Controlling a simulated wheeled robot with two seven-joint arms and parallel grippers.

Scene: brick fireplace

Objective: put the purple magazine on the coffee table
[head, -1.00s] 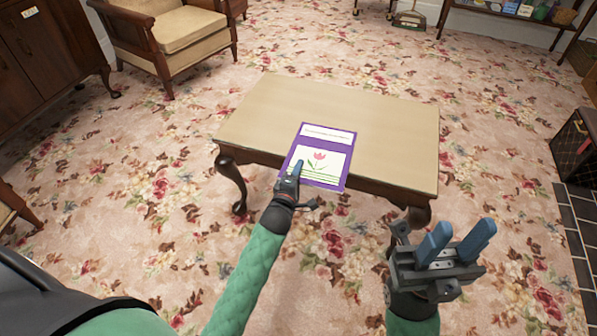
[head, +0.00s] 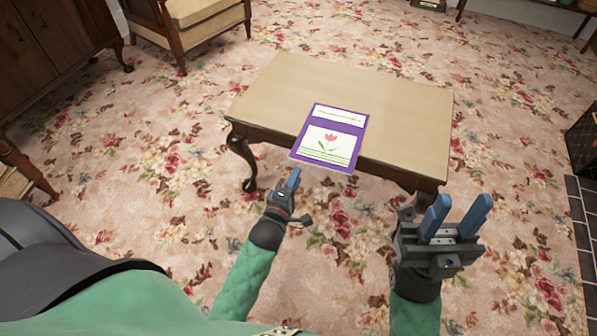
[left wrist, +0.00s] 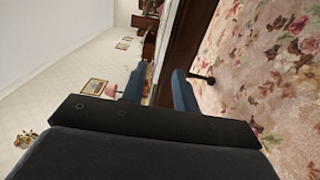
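The purple magazine (head: 330,137), with a pink tulip on a white panel, lies flat on the coffee table (head: 390,110). Its near end sticks out past the table's front edge. My left gripper (head: 291,180) is empty, just in front of and below the magazine's near left corner, apart from it. In the left wrist view, its two blue fingers (left wrist: 159,88) stand apart; I cannot make out the magazine there. My right gripper (head: 456,218) is open and empty, in front of the table's near right corner.
A cushioned armchair (head: 190,25) stands behind the table to the left, and a dark wooden cabinet (head: 50,50) is at the far left. A dark box (head: 583,140) sits at the right edge. Flowered carpet surrounds the table.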

